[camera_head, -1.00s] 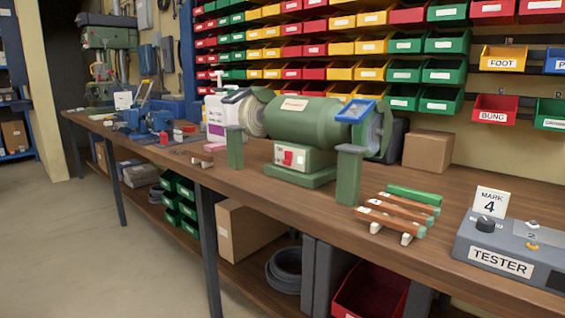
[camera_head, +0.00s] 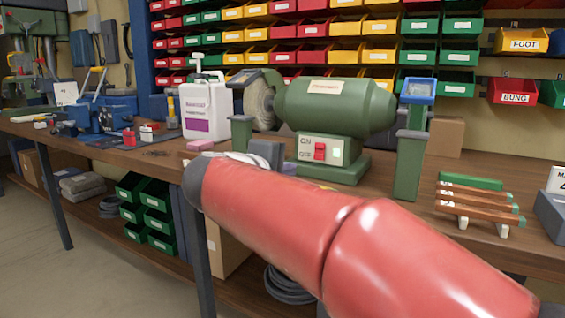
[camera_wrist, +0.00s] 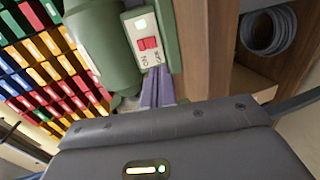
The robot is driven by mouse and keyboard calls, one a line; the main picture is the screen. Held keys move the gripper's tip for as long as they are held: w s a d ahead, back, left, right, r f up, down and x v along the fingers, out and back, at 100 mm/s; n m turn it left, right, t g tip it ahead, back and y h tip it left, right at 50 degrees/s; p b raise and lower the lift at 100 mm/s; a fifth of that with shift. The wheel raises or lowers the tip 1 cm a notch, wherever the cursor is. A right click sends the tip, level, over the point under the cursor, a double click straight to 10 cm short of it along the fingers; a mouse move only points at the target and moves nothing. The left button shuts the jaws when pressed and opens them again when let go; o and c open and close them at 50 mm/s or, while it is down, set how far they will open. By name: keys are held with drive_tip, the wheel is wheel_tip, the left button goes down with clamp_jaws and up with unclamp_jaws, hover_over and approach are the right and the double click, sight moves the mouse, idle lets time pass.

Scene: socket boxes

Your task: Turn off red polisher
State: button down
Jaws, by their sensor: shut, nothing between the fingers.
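The bench polisher (camera_head: 335,108) is a green machine on the workbench, not a red one. Its pale switch panel (camera_head: 308,143) faces front. A red rocker switch (camera_head: 319,151) sits there beside ON and OFF labels, with a pale green lamp (camera_head: 336,152) to its right. In the wrist view the red switch (camera_wrist: 148,44) and the bright green lamp (camera_wrist: 141,24) are clear. My gripper (camera_wrist: 159,72) is shut and empty, its fingertips just beside the panel's near end. I cannot tell if they touch it. In the head view my red arm reaches in front of the bench.
A white bottle (camera_head: 206,104) stands left of the polisher. Copper bars on a small rack (camera_head: 480,203) lie to the right, with a grey tester box (camera_head: 551,213) beyond. Coloured bins (camera_head: 380,52) line the wall. The polisher's green posts (camera_head: 409,165) flank the panel.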

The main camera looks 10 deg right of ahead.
drive_tip(key=shift+w+a+r, duration=0.3)
drive_tip(key=shift+a, duration=0.15)
drive_tip(key=p, duration=0.2)
approach(314, 159)
drive_tip(key=x, duration=0.6)
drive_tip(key=shift+w+d+f, duration=0.15)
drive_tip(key=shift+w+d, duration=0.1)
drive_tip(key=shift+d, duration=0.05)
drive_tip(key=shift+f+b, duration=0.15)
drive_tip(key=shift+b, duration=0.35)
